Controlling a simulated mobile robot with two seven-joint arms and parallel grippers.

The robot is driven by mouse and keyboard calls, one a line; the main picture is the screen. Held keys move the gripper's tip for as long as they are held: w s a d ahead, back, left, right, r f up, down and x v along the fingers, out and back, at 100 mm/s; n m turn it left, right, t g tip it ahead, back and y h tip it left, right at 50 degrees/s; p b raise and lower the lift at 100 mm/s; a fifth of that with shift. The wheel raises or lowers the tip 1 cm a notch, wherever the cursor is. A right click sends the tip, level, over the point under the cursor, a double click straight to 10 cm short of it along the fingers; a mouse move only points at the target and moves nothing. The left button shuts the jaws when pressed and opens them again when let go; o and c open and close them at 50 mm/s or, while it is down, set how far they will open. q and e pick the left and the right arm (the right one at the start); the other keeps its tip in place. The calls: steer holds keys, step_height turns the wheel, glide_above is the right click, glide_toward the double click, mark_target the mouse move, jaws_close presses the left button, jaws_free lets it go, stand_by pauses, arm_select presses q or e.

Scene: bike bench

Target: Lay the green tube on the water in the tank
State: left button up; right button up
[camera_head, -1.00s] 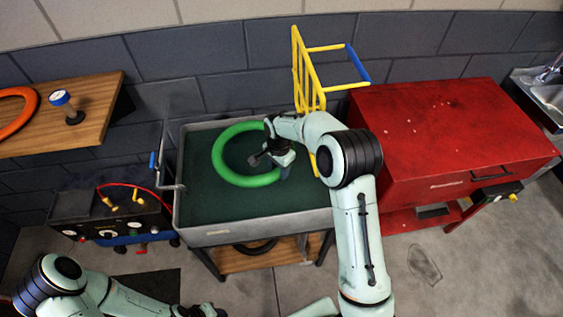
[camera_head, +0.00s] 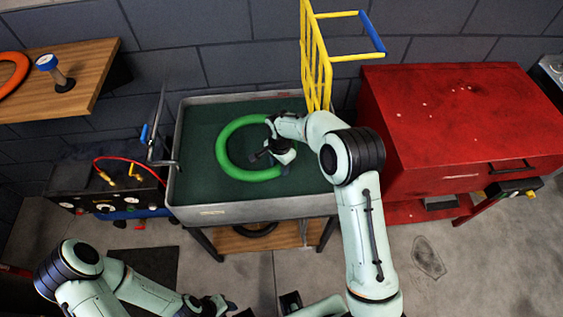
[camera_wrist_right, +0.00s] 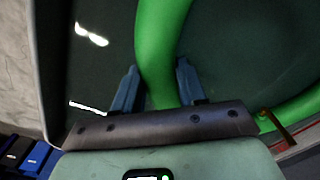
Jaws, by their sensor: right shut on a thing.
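The green tube (camera_head: 224,150) is a closed ring. It lies over the dark green water inside the grey tank (camera_head: 260,209), within its rim in the head view. I cannot tell whether it touches the water. My right gripper (camera_head: 284,168) is shut on the right side of the ring. In the right wrist view the green tube (camera_wrist_right: 157,50) passes between the two blue-grey fingers of my right gripper (camera_wrist_right: 158,82). My left gripper (camera_head: 218,304) is low at the bottom edge of the head view, away from the tank, its fingers unclear.
A yellow rack (camera_head: 318,70) with a blue-ended bar stands behind the tank. A red cabinet (camera_head: 450,120) is close on the right. A wooden shelf (camera_head: 85,65) with an orange ring (camera_head: 12,80) is at the left, above a box with a red cable (camera_head: 125,160).

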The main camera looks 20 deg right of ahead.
steer(key=o, duration=1.2)
step_height(320, 180, up, 14)
steer(key=shift+f+p, duration=0.25)
steer(key=shift+p, duration=0.05)
steer(key=shift+s+f, duration=0.1)
steer(key=shift+s, duration=0.05)
